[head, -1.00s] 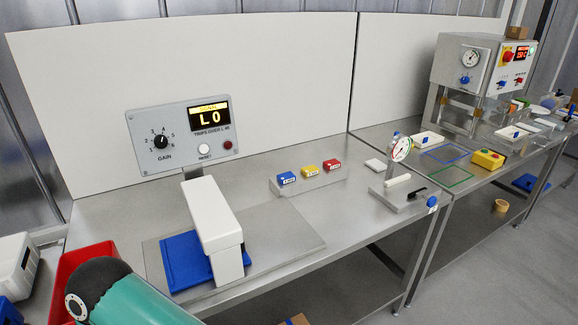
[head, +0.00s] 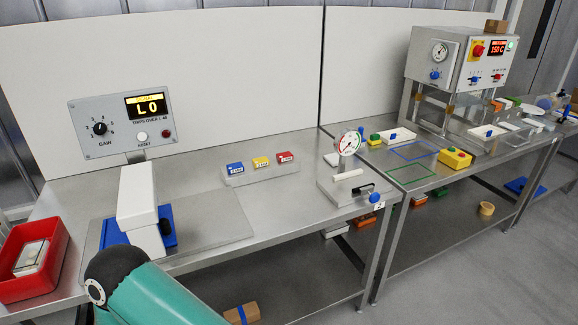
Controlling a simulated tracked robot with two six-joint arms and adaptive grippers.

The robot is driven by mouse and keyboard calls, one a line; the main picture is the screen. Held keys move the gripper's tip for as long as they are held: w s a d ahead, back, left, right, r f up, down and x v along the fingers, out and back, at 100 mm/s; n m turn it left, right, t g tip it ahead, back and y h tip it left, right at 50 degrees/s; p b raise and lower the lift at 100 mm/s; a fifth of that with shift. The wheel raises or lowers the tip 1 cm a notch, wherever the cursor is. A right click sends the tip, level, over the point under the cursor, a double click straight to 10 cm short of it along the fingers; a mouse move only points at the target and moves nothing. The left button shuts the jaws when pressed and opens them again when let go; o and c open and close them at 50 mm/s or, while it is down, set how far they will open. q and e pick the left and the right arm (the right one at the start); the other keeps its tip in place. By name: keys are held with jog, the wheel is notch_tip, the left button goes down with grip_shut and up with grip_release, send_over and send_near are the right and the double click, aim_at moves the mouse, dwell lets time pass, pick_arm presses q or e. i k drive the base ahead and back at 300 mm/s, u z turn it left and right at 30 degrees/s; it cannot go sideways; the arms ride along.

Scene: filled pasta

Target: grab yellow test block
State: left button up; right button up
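The yellow test block (head: 261,162) sits in the middle of a small grey rack (head: 262,176) on the steel bench. A blue block (head: 235,168) stands to its left and a red block (head: 286,158) to its right, each with a pale label on the front. One teal arm of mine with a black joint shows at the bottom left, in front of the bench. No gripper fingers are in view, so neither gripper can be placed relative to the yellow block.
A white arch-shaped unit (head: 138,205) with a blue pad stands at the bench's left, below a grey gain panel (head: 120,122). A red bin (head: 32,262) is at the far left. A dial gauge fixture (head: 347,143) stands right of the rack. Bench surface before the rack is clear.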

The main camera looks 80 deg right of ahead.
aim_at(262, 161)
jog(key=k, duration=0.75)
jog(key=z, duration=1)
jog(key=i, duration=0.8)
jog(key=z, duration=0.25)
jog(key=k, duration=0.7)
jog(key=u, duration=0.1)
jog(key=k, duration=0.1)
jog(key=z, duration=0.25)
jog(key=i, duration=0.8)
jog(key=u, duration=0.05)
